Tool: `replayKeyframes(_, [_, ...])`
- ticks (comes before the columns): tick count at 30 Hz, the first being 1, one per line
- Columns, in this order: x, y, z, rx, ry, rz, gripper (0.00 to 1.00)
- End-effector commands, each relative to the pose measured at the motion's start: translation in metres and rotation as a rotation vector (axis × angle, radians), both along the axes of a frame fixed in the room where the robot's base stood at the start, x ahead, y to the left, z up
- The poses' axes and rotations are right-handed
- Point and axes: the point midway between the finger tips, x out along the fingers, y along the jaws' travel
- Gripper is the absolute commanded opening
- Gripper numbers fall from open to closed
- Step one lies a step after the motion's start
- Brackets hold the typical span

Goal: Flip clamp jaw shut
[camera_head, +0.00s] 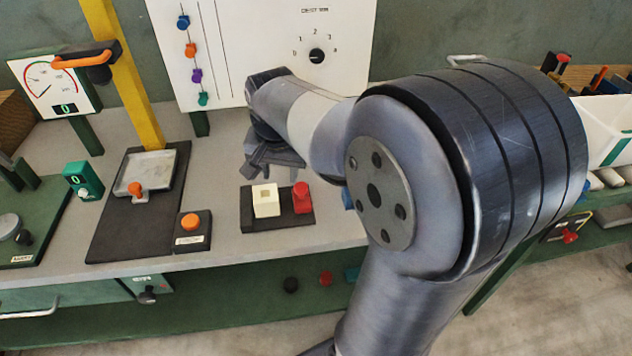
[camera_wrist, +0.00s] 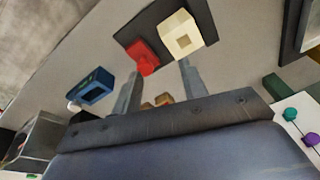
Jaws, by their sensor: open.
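A small fixture on a dark plate (camera_head: 247,222) stands near the bench's front edge. It bears a cream block (camera_head: 265,200) with a square recess on top, and a red piece (camera_head: 302,196), which looks like the clamp jaw. The red piece stands up beside the block, not over it. In the wrist view the red piece (camera_wrist: 142,58) and the cream block (camera_wrist: 181,35) lie just beyond my fingertips. My gripper (camera_head: 272,160) is open and empty, above and behind the fixture. In the wrist view my gripper's two fingers (camera_wrist: 160,72) are apart, touching neither part.
An orange button box (camera_head: 192,230) and a press with a yellow column (camera_head: 137,85) stand to the left. A white panel with a dial (camera_head: 317,56) rises behind. A blue part (camera_wrist: 92,87) lies near the red piece. My arm hides the bench to the right.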

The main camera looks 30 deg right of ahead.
Motion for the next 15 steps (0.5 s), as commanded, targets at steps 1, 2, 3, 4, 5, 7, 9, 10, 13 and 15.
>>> replayKeyframes(1, [-0.001, -0.015, -0.003, 0.043, 0.030, -0.087, 0.37])
replayKeyframes(2, [-0.002, -0.021, -0.005, 0.070, 0.047, -0.136, 0.34])
replayKeyframes(3, [-0.004, -0.029, -0.007, 0.107, 0.068, -0.199, 0.31])
replayKeyframes(4, [-0.005, -0.035, -0.009, 0.136, 0.085, -0.247, 0.28])
replayKeyframes(5, [-0.006, -0.041, -0.010, 0.163, 0.099, -0.293, 0.26])
replayKeyframes(7, [-0.009, -0.055, -0.013, 0.230, 0.132, -0.401, 0.20])
replayKeyframes(9, [-0.012, -0.068, -0.015, 0.300, 0.164, -0.508, 0.15])
replayKeyframes(10, [-0.013, -0.074, -0.015, 0.330, 0.176, -0.552, 0.12])
replayKeyframes(13, [-0.018, -0.093, -0.016, 0.434, 0.216, -0.699, 0.04])
replayKeyframes(15, [-0.020, -0.107, -0.016, 0.510, 0.240, -0.797, 0.00])
